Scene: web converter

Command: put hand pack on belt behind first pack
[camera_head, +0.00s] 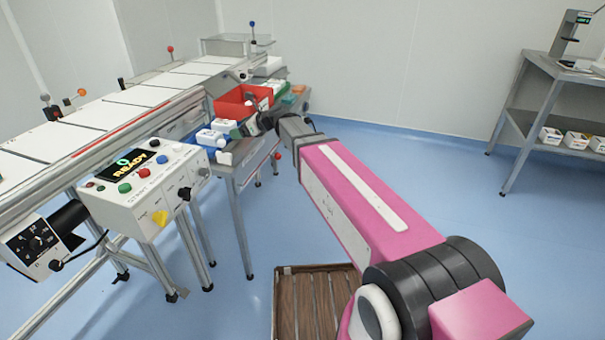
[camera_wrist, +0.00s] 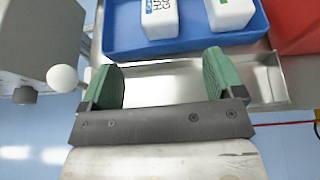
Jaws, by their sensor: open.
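Two white packs lie in a blue tray (camera_wrist: 190,45): one with blue print (camera_wrist: 160,17) and one with green marking (camera_wrist: 231,12). The packs (camera_head: 211,138) also show in the head view on the side table beside the conveyor. I cannot tell which is the hand pack. My gripper (camera_wrist: 160,82) is open and empty, its green-padded fingers just short of the tray's near wall and apart from both packs. In the head view my gripper (camera_head: 243,132) is over the side table. The conveyor belt (camera_head: 100,116) carries flat white pieces in a row; a first pack cannot be made out.
A control box (camera_head: 150,185) with a READY display stands left of the side table. A red bin (camera_head: 240,101) is behind the blue tray. A wooden pallet (camera_head: 312,303) lies on the floor. A shelf table (camera_head: 545,95) stands far right. Floor between is clear.

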